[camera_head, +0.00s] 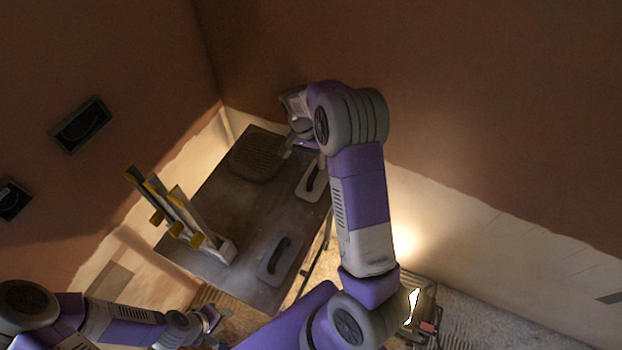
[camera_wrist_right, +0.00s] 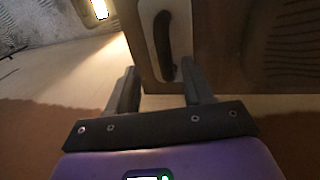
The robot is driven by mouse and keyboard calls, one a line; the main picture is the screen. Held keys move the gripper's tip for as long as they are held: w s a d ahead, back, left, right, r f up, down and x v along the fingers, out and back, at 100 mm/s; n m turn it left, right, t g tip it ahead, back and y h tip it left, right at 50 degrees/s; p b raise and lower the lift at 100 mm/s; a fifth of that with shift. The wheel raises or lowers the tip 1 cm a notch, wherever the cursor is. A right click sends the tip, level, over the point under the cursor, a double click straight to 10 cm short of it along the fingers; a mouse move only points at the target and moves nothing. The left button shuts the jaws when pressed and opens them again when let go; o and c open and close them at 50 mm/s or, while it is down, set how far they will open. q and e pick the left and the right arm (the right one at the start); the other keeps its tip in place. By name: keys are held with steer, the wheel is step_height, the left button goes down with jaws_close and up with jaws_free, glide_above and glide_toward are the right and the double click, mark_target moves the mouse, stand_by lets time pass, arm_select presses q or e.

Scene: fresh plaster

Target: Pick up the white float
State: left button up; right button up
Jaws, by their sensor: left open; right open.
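The white float (camera_head: 312,181), a pale plate with a dark handle, lies on the brown table (camera_head: 225,205) near its right edge. In the right wrist view the white float (camera_wrist_right: 163,42) is just ahead of my fingertips, its near end close to the gap between them. My right gripper (camera_head: 302,150) is open and empty at the far end of the table; its fingers show in the wrist view (camera_wrist_right: 158,72). I cannot tell whether they touch the float. My left gripper (camera_head: 211,318) is open, low at the left, off the table.
A grey float (camera_head: 281,259) lies at the table's near end. A dark ridged pad (camera_head: 257,155) lies at the far left corner. A rack (camera_head: 195,225) with yellow-handled tools stands on the left edge. A lit lamp (camera_head: 415,305) stands on the floor. Walls enclose the corner.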

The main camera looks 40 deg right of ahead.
mark_target(314, 170)
steer(key=shift+s+d+f, duration=0.1)
steer(key=shift+s+f, duration=0.1)
steer(key=shift+f, duration=0.4)
steer(key=shift+s+d+f, duration=0.1)
steer(key=shift+s+f, duration=0.1)
steer(key=shift+f, duration=0.4)
step_height(314, 170, down, 5)
steer(key=shift+d+f+b, duration=0.1)
steer(key=shift+d+b, duration=0.05)
steer(key=shift+b, duration=0.55)
steer(key=shift+c, duration=0.4)
jaws_close()
